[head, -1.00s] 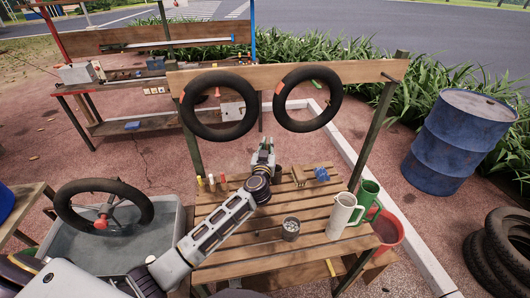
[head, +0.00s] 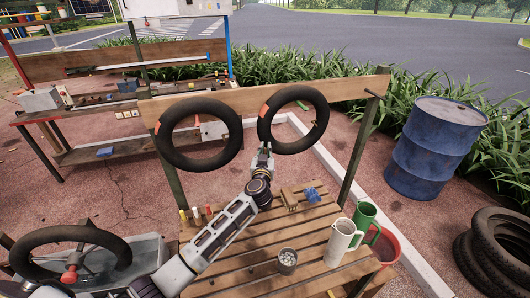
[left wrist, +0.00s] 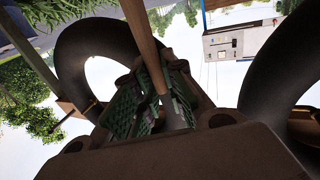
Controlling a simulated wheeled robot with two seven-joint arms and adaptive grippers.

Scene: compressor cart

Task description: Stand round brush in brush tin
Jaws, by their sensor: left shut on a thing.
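My left gripper (head: 264,158) is raised above the far part of the slatted wooden table (head: 235,262), between the two hanging tyres in the picture. In the left wrist view its green-padded fingers (left wrist: 155,95) are shut on a round wooden stick (left wrist: 144,42), which looks like the handle of the round brush. The stick's bristle end is not visible. A small grey metal tin (head: 287,264), which looks like the brush tin, stands upright near the table's front, with pale contents showing at its mouth. The gripper is well beyond the tin and apart from it. My right gripper is out of view.
Two black tyres (head: 200,163) (head: 321,119) hang from the beam behind the table. A blue item (head: 311,194) and a wooden block (head: 290,200) lie at the back.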

